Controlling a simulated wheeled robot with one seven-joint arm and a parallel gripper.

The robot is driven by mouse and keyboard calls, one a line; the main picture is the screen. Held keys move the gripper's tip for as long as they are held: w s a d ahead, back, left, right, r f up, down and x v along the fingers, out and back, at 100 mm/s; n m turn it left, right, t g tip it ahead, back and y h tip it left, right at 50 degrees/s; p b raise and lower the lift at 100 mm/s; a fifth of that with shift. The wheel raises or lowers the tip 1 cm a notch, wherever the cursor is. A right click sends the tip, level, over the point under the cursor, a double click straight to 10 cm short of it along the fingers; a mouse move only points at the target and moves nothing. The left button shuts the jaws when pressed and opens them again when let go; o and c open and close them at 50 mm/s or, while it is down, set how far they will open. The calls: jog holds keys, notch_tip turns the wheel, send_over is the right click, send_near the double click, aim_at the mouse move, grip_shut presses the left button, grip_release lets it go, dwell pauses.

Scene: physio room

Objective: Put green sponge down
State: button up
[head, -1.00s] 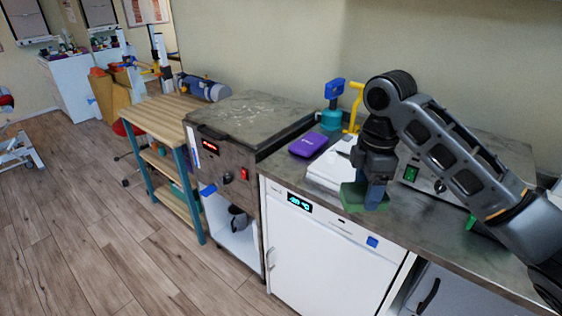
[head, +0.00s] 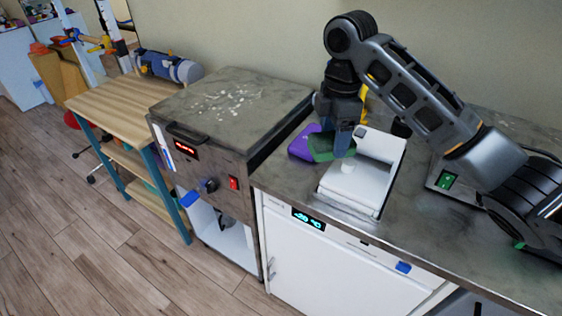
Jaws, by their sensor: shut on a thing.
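The green sponge (head: 322,148) is in my gripper (head: 341,150), which points down over the back of the counter. The sponge overlaps the purple block (head: 301,141) in the picture; I cannot tell whether it touches it or the counter. The gripper's fingers partly hide the sponge's right side. A white device (head: 350,187) stands on the counter just in front and to the right of the sponge.
The grey countertop (head: 287,176) has a bare strip left of the white device. A metal-lidded unit (head: 235,106) stands to the left. A grey box with a green switch (head: 446,180) stands at right. Something yellow (head: 363,92) shows behind my gripper.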

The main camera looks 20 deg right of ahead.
jog(key=w+a+f, duration=0.4)
jog(key=a, duration=0.1)
jog(key=w+a+f, duration=0.2)
jog(key=a, duration=0.1)
jog(key=shift+a+f, duration=0.2)
jog(key=shift+f, duration=2)
jog(key=shift+f, duration=0.2)
jog(key=o, duration=1)
jog(key=shift+r, duration=0.1)
notch_tip(320, 180, up, 12)
jog(key=shift+r+b, duration=0.15)
jog(key=shift+b, duration=0.25)
